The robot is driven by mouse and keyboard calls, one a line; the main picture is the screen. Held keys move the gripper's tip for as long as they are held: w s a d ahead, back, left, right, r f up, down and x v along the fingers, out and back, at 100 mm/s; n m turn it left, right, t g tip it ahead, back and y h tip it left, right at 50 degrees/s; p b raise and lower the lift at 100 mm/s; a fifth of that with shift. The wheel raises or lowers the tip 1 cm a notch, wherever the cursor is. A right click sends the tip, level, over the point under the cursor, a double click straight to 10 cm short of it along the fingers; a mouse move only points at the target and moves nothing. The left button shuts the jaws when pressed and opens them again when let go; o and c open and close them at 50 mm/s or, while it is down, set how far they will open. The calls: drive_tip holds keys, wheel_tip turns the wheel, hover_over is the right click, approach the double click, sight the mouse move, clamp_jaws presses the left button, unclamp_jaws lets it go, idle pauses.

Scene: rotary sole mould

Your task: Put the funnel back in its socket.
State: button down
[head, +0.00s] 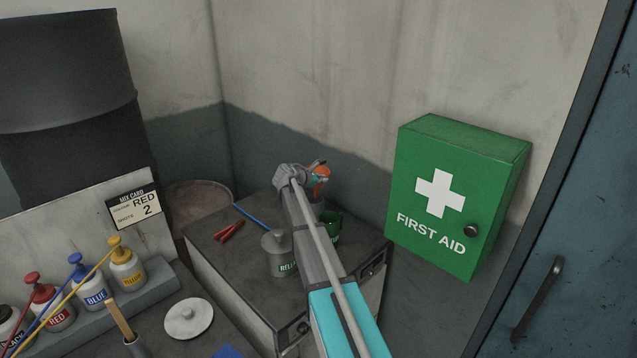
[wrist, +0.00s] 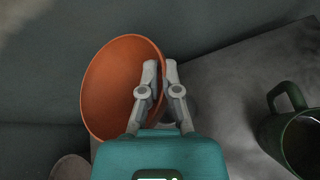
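The orange funnel (wrist: 110,85) is at the upper left of the wrist view, its wide mouth facing the camera. My gripper (wrist: 160,68) has one finger inside the mouth and the other outside, closed on the rim. In the head view the funnel (head: 321,173) shows small and partly covered by my gripper (head: 317,165), above the far part of the cabinet top. The funnel's spout is hidden. I cannot make out a socket in either view.
A green mug (head: 333,232) stands on the cabinet below my arm; it also shows in the wrist view (wrist: 303,142). A grey labelled tin (head: 279,258), red-handled pliers (head: 229,231) and a blue rod (head: 250,216) are nearby. A green first-aid box (head: 475,170) hangs right.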

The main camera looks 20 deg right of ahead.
drive_tip(key=shift+a, duration=0.1)
drive_tip(key=shift+f, duration=0.15)
idle(0.3)
drive_tip(key=shift+f+b, duration=0.8)
drive_tip(key=shift+b, duration=0.15)
drive_tip(key=shift+r, duration=0.1)
drive_tip(key=shift+r+p, duration=1)
drive_tip(key=shift+p, duration=0.05)
drive_tip(key=shift+f, duration=0.1)
drive_tip(key=shift+s+a, duration=0.1)
drive_tip(key=shift+s, duration=0.1)
